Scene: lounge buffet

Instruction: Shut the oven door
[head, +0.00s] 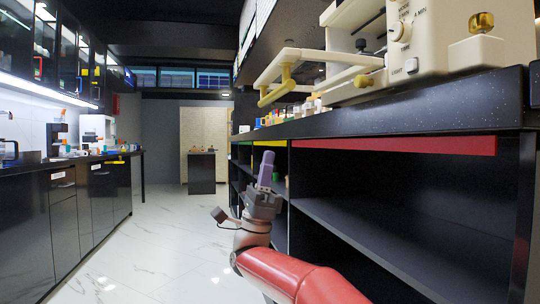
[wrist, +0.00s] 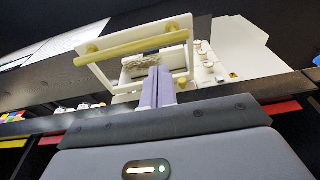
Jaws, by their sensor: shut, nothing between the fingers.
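The cream-white oven (head: 425,45) stands on the dark counter at upper right in the head view. Its door (head: 315,57) is open and sticks out from the oven's front toward the left. A yellow handle bar (head: 286,88) runs along the door's outer edge. In the wrist view the framed door (wrist: 185,58) and the yellow handle (wrist: 133,46) are above and beyond my fingers. My gripper (head: 266,163) is shut and empty, its purple fingers pointing up, below the counter top and apart from the door. The fingers also show in the wrist view (wrist: 158,84).
The speckled counter edge (head: 400,110) runs above open black shelves (head: 390,235) on the right. Small colourful items (head: 285,116) stand farther along the counter. The marble floor (head: 165,245) is clear on the left, with another counter (head: 70,200) beyond it.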

